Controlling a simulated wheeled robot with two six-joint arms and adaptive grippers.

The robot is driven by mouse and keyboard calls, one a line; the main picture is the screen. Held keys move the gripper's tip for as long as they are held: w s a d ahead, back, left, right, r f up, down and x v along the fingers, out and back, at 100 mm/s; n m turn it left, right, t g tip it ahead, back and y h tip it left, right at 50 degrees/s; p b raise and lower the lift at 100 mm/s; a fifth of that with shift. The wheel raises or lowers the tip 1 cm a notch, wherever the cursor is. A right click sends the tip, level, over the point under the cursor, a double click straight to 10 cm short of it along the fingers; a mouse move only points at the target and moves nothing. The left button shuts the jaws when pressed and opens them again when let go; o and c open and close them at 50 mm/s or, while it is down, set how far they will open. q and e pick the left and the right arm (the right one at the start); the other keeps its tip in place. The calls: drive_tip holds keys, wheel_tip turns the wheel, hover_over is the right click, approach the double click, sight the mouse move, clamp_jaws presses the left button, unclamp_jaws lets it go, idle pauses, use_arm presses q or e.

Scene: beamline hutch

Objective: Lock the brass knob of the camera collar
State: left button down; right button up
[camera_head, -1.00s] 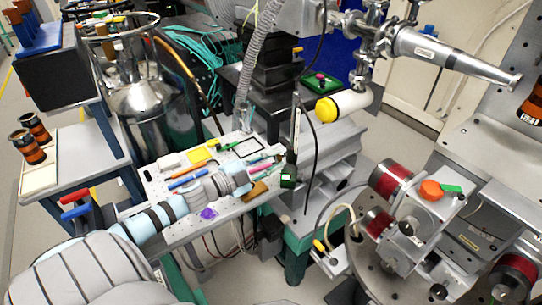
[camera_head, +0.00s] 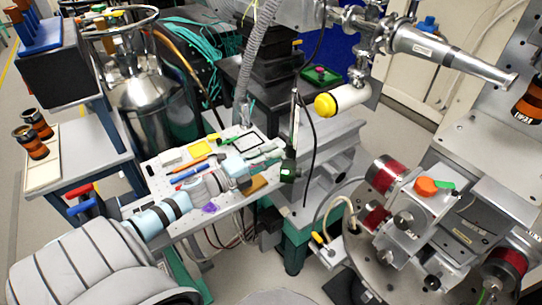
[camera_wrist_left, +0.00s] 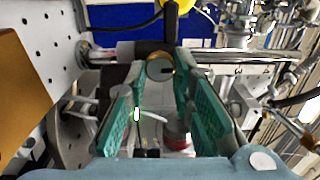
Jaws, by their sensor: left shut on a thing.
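The brass knob (camera_wrist_left: 160,66) shows in the left wrist view as a round, silver-faced knob with a brass rim, on a dark collar block (camera_wrist_left: 143,50) below a black post. My left gripper (camera_wrist_left: 162,78) has its green-padded fingers on either side of the knob and is shut on it. In the head view my left gripper (camera_head: 268,160) reaches over the perforated bench to a thin upright post (camera_head: 295,125) with a dark green-lit block (camera_head: 288,172). The knob is too small or hidden to make out there. My right gripper is not in view.
The perforated bench (camera_head: 160,180) holds pens, a yellow pad (camera_head: 201,149) and other small items close to my left forearm. A yellow-capped white cylinder (camera_head: 350,97) hangs above right of the post. A stage with red-banded motors (camera_head: 386,172) stands at right.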

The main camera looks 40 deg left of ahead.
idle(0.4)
use_arm(q)
drive_tip(key=c, duration=1.4)
unclamp_jaws()
drive_tip(key=v, duration=1.2)
